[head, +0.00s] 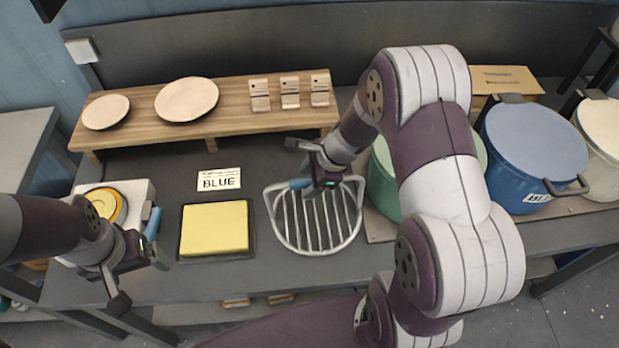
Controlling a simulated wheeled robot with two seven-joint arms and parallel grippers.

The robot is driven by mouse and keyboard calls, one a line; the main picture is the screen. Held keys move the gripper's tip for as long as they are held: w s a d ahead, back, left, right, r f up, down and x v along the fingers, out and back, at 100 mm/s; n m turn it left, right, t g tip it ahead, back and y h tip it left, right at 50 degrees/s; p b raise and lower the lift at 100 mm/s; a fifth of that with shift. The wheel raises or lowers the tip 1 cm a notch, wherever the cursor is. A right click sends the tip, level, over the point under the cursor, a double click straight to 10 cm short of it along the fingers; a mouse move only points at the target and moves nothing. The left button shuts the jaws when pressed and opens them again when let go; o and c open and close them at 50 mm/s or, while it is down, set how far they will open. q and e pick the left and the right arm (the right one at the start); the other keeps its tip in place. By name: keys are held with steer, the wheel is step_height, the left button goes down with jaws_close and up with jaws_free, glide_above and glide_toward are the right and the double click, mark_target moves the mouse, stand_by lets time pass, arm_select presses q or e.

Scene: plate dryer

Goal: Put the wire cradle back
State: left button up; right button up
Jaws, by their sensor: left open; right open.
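The wire cradle (318,228) is a grey rounded rack with parallel bars, lying on the dark worktop in the middle of the head view. My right gripper (297,164) is open, over the cradle's far left part, and hides some of its back edge. I cannot tell whether it touches the cradle. My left gripper (140,268) is open and empty near the worktop's front left edge, beside the white box (140,192).
A yellow pad (214,228) and a BLUE card (219,179) lie left of the cradle. A wooden shelf (229,119) with plates stands behind. The blue pot (532,145) and a green pot (383,178) stand right, the green one partly hidden by my arm.

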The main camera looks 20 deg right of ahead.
steer(key=v, duration=1.2)
steer(key=s+a+n+g+h, duration=0.1)
steer(key=s+a+n+h, duration=0.2)
steer(key=s+n, duration=0.6)
steer(key=a+f+n, duration=0.1)
steer(key=n, duration=1)
steer(key=shift+n+g+h, duration=0.4)
steer(key=shift+s+a, duration=0.1)
steer(key=shift+s, duration=0.1)
